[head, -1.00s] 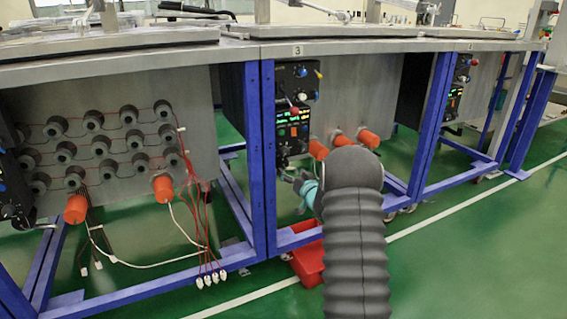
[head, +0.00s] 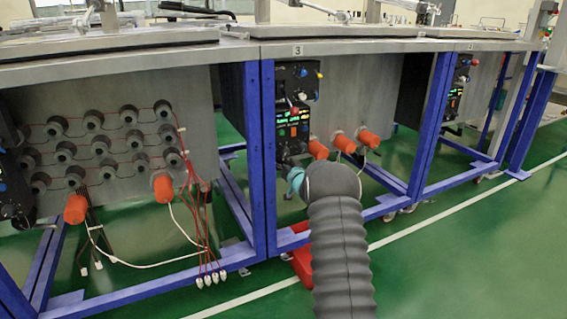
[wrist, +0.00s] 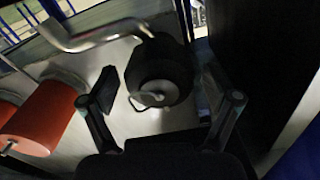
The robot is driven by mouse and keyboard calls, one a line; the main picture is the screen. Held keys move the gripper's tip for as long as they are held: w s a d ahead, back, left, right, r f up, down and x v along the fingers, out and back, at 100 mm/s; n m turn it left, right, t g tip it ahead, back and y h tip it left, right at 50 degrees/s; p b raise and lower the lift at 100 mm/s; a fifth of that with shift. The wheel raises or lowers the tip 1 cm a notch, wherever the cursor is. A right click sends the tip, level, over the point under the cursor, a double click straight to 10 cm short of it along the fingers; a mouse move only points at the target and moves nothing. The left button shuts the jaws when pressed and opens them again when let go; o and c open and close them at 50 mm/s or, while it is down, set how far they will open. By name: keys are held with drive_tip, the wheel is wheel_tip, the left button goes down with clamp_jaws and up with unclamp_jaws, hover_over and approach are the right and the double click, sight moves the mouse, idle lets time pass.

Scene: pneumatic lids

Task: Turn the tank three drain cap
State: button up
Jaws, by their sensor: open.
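Tank three (head: 335,100), marked with a 3, is in the middle of the head view. In the wrist view, a dark round cap (wrist: 160,75) with a small bright metal loop on its face sits against the pale tank wall. I take it to be the drain cap; in the head view I cannot make it out. My gripper (wrist: 168,95) is open, one finger on each side of the cap. The fingers look apart from it, but their depth is hard to judge. In the head view my arm hides the fingers.
Orange cylinders (wrist: 40,115) stick out left of the gripper; they also line tank three (head: 369,139) in the head view. A bent metal pipe (wrist: 90,40) runs above the cap. A control panel (head: 294,125), blue frame legs (head: 262,160) and a red bin (head: 302,263) are close by.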

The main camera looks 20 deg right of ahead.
drive_tip(key=c, duration=1.1)
drive_tip(key=shift+d, duration=0.3)
drive_tip(key=shift+a, duration=0.2)
drive_tip(key=shift+c, duration=0.2)
drive_tip(key=shift+f+n+b, duration=0.2)
drive_tip(key=shift+n+b, duration=0.2)
drive_tip(key=shift+b, duration=0.2)
drive_tip(key=n+b, duration=0.2)
drive_tip(key=shift+f+n+b, duration=0.1)
drive_tip(key=shift+n+b, duration=0.25)
drive_tip(key=shift+n, duration=0.05)
drive_tip(key=n, duration=0.4)
drive_tip(key=shift+a+n, duration=0.15)
drive_tip(key=shift+n, duration=0.15)
drive_tip(key=n, duration=0.4)
drive_tip(key=shift+n, duration=0.3)
